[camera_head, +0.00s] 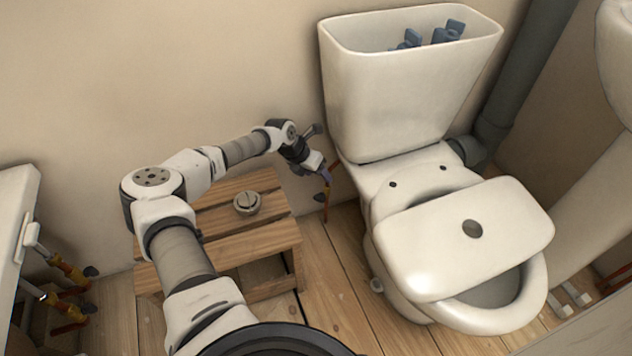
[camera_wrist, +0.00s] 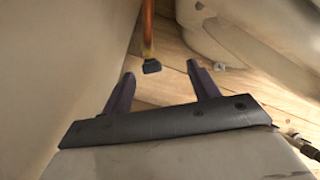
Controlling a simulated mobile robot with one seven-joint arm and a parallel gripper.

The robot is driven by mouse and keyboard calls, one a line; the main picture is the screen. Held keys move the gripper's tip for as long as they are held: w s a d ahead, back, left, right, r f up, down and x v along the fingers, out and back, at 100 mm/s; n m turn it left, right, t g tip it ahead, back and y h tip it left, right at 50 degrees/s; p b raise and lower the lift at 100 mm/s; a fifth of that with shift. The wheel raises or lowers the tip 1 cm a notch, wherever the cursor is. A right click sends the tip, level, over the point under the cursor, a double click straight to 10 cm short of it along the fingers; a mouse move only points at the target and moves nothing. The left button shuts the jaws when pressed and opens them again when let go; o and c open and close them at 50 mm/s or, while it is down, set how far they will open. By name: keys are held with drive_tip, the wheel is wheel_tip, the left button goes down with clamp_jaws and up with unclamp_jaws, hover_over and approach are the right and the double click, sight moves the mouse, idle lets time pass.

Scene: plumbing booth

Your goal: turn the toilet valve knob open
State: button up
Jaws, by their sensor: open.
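The toilet valve knob (camera_wrist: 152,66) is a small dark handle at the end of a copper pipe (camera_wrist: 148,30) in the wrist view. In the head view the dark knob (camera_head: 319,197) shows low beside the toilet, near the wall. My gripper (camera_wrist: 160,72) is open, with its two purple fingers spread. In the wrist view the knob appears between the fingertips, a little nearer the left one; I cannot tell how far beyond them it is. No contact shows. In the head view my gripper (camera_head: 324,172) points down just above the knob, left of the toilet (camera_head: 400,200).
The cistern (camera_head: 350,85) is open, and a white lid (camera_head: 430,255) lies across the bowl. A wooden stool (camera_head: 240,225) bearing a round flush button (camera_head: 247,203) stands below my arm. The wall (camera_head: 80,90) is close behind. A basin cabinet with pipes (camera_head: 70,270) is at left.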

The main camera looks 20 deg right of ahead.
wheel_tip(320, 180, up, 9)
drive_tip(key=p, duration=0.2)
drive_tip(key=shift+r, duration=0.2)
